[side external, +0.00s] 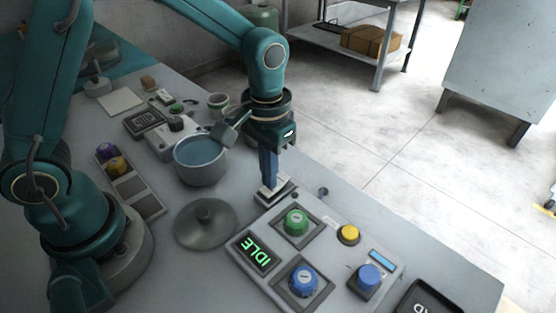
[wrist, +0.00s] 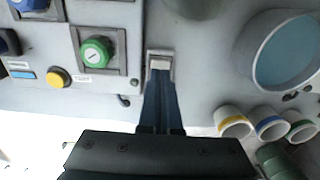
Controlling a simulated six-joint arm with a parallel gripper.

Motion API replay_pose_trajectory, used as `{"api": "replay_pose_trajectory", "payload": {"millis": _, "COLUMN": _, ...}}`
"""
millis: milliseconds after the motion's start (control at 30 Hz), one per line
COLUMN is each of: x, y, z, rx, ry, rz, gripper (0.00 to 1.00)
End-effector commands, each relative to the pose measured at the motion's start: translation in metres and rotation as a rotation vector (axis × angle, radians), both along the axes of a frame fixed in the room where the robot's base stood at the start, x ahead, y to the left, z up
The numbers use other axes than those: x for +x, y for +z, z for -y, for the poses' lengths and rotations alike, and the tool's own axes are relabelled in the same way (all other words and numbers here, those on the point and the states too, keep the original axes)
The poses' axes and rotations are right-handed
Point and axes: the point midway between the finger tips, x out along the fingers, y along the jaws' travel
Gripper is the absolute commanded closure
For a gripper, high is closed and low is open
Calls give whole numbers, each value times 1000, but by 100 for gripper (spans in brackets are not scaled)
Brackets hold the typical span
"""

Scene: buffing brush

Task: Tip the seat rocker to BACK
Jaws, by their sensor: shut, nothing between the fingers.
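The seat rocker (side external: 284,191) is a small pale switch in a dark frame, beside the corner of the grey control panel. In the wrist view the rocker (wrist: 159,63) sits in its frame just beyond my fingertips. My gripper (side external: 271,182) points down with its blue fingers closed together, the tips over or against the rocker. In the wrist view my gripper (wrist: 160,76) covers the near part of the rocker. I cannot tell whether the tips touch it, nor which way it is tipped. No label on it is readable.
The panel (side external: 327,244) carries a green knob (side external: 296,222), blue knobs, a yellow button (side external: 348,234) and a display (side external: 256,252) reading IDLE. A pot (side external: 201,163) of blue liquid and a round lid (side external: 206,223) stand left of my gripper. Cups (wrist: 235,122) show in the wrist view.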

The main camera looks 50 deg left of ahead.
Motion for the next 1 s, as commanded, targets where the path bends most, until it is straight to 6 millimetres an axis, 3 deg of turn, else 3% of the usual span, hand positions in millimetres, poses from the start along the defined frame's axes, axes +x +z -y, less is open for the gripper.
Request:
{"api": "replay_pose_trajectory", "payload": {"millis": 700, "x": 1, "y": 56, "z": 0, "rx": -1, "ry": 0, "rz": 3, "gripper": 100}}
{"api": "replay_pose_trajectory", "payload": {"millis": 1000, "x": 0, "y": 64, "z": 0, "rx": 0, "ry": 0, "rz": 0, "gripper": 100}}
